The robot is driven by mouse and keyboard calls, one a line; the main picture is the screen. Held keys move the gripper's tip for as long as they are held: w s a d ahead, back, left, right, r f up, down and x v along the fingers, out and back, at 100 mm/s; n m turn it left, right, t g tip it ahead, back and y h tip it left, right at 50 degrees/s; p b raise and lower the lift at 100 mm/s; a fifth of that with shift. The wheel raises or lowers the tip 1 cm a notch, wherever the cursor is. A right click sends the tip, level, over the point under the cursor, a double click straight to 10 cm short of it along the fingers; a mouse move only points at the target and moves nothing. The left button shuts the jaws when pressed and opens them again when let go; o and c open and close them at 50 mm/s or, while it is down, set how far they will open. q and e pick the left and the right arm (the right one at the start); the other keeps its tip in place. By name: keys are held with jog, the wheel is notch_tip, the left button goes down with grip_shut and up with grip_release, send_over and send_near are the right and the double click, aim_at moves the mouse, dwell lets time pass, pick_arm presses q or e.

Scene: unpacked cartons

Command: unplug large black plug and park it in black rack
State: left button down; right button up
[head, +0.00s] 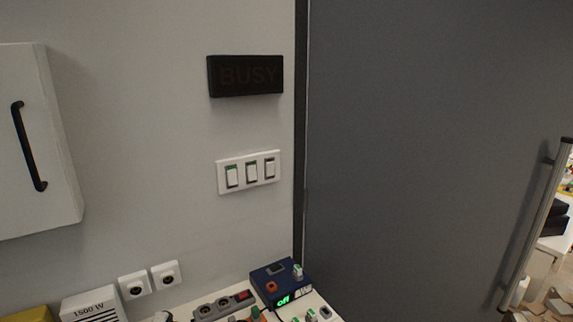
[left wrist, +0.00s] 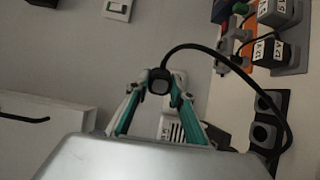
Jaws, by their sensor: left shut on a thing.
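In the left wrist view my left gripper (left wrist: 160,84) has its teal-sided fingers closed on a black plug (left wrist: 159,80), with a round dark face. A thick black cable (left wrist: 225,62) arcs from the plug to the right and then down along the right side. The plug appears held in front of the wall; its pins are not visible. At the right a black holder (left wrist: 283,98) has round grey-rimmed openings; it may be the black rack, but I cannot tell for sure. My right gripper is in neither view.
In the head view two wall sockets (head: 135,286) (head: 166,275) sit above a grey power strip (head: 210,309) with a red switch. A blue device (head: 281,281) reads "off". A vented box (head: 94,306) is marked 1500 W. Labelled adapters (left wrist: 268,52) are close to the cable.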

pick_arm(q)
jog(key=shift+f, duration=0.15)
dwell(0.3)
notch_tip(320, 180, up, 5)
jog(key=shift+f, duration=0.1)
dwell(0.8)
